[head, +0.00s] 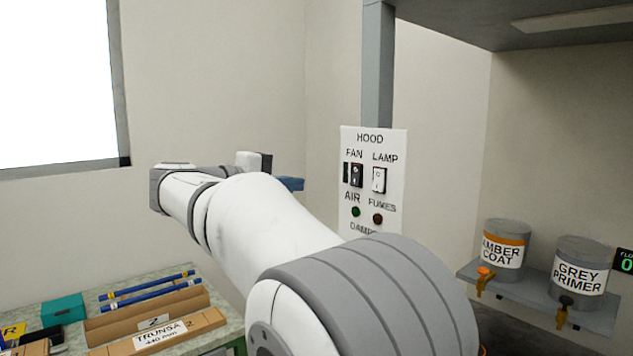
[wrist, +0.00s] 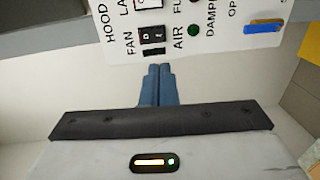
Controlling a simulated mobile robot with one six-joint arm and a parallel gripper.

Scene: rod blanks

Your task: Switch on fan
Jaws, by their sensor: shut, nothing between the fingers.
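The fan switch (head: 356,175) is a black rocker under the word FAN on the white hood panel (head: 395,145). It also shows in the wrist view (wrist: 152,38). I cannot tell which side of the rocker is pressed. My gripper (head: 291,184) is shut and empty, its blue fingers to the left of the panel in the head view. In the wrist view the fingertips (wrist: 160,69) point toward the panel's edge beside the fan switch, and they look apart from it. My arm covers the panel's lower end in the head view.
The white lamp switch (head: 379,180) is right of the fan switch. Below are a green AIR light (head: 355,211) and a dark reddish FUMES light (head: 377,218). A blue damper handle (wrist: 264,28) shows in the wrist view. Cans (head: 503,250) stand on a shelf at right.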

